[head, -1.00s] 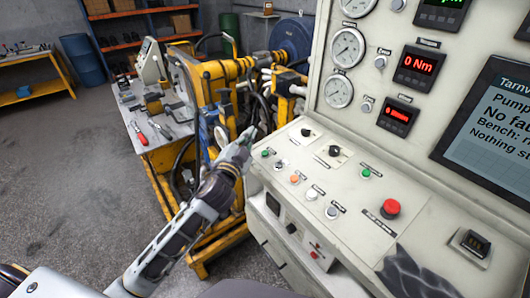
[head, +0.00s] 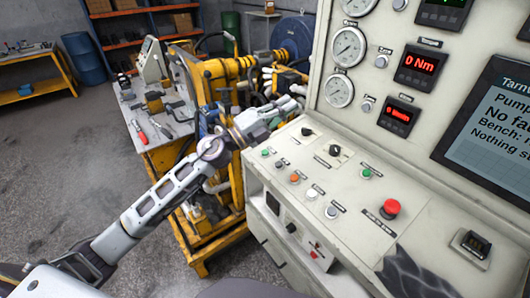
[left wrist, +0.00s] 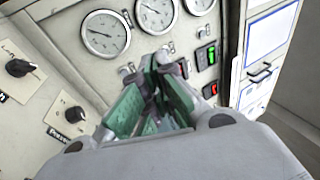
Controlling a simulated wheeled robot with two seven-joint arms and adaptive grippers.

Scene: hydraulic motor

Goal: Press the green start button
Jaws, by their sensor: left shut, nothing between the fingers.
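Two green buttons show on the sloped control panel (head: 318,165) in the head view. One green button (head: 366,173) is right of the middle, left of and above a red mushroom button (head: 390,207). A smaller green button (head: 265,153) is near the panel's left end. Their labels are too small to read. My left gripper (head: 292,104) is shut and empty, above the panel's far left edge and apart from both green buttons. In the left wrist view its green-padded fingers (left wrist: 158,88) point towards the gauges. My right gripper is not in view.
Black knobs (head: 334,150), an orange button (head: 294,178) and white buttons (head: 312,194) share the panel. Gauges (head: 348,47) and red displays (head: 416,67) rise behind it. A dark grey patch (head: 408,275) lies at the front. A yellow test bench (head: 222,75) stands left.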

